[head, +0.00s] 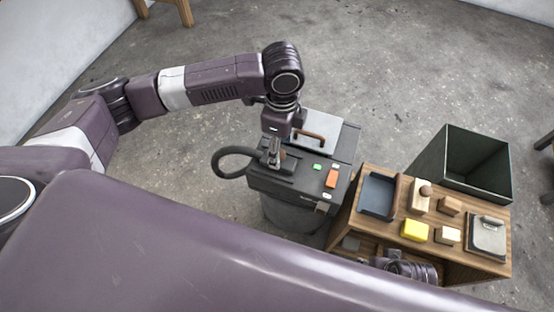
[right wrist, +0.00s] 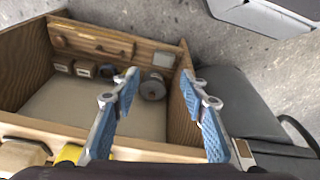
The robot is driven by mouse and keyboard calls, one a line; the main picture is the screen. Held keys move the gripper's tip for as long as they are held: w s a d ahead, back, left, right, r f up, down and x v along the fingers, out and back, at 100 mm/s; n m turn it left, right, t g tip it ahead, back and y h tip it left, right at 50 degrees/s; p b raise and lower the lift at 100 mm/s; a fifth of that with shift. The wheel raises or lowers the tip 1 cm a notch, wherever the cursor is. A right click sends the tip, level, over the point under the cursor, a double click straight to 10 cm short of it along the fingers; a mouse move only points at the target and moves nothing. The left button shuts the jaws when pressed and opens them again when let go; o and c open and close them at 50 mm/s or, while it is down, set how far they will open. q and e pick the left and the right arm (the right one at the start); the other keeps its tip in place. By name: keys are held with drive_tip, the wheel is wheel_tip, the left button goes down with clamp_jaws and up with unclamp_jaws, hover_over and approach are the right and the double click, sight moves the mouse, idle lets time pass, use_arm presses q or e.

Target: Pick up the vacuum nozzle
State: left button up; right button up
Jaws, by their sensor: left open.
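The vacuum (head: 330,150) is a dark boxy machine on a round grey drum, in the middle of the head view. Its black hose (head: 228,161) loops out on the left side. A dark, flat piece that looks like the nozzle (head: 286,168) lies on top near the hose's end. My left gripper (head: 273,162) points down right at this piece, its fingers open; whether they touch it is hidden. My right gripper (right wrist: 158,78) is open and empty, blue pads apart, above an open wooden compartment.
A wooden cabinet (head: 345,223) right of the vacuum carries a dark tray (head: 378,194), a yellow block (head: 414,230), several wooden blocks and a metal plate (head: 487,236). A dark open bin (head: 462,165) stands behind it. The concrete floor behind the vacuum is clear.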

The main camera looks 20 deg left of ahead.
sight(288, 164)
use_arm(q)
drive_tip(key=f, duration=0.1)
drive_tip(key=f+b, duration=0.1)
drive_tip(key=f, duration=0.1)
drive_tip(key=f+b, duration=0.1)
drive_tip(key=f, duration=0.1)
drive_tip(key=shift+w+a, duration=0.25)
drive_tip(key=shift+a, duration=0.05)
drive_tip(key=shift+f, duration=0.25)
use_arm(e)
wheel_tip(288, 164, up, 7)
drive_tip(key=shift+s, duration=0.2)
use_arm(q)
drive_tip(key=shift+c, duration=0.7)
use_arm(e)
drive_tip(key=shift+d+r, duration=0.1)
use_arm(q)
drive_tip(key=c, duration=1.2)
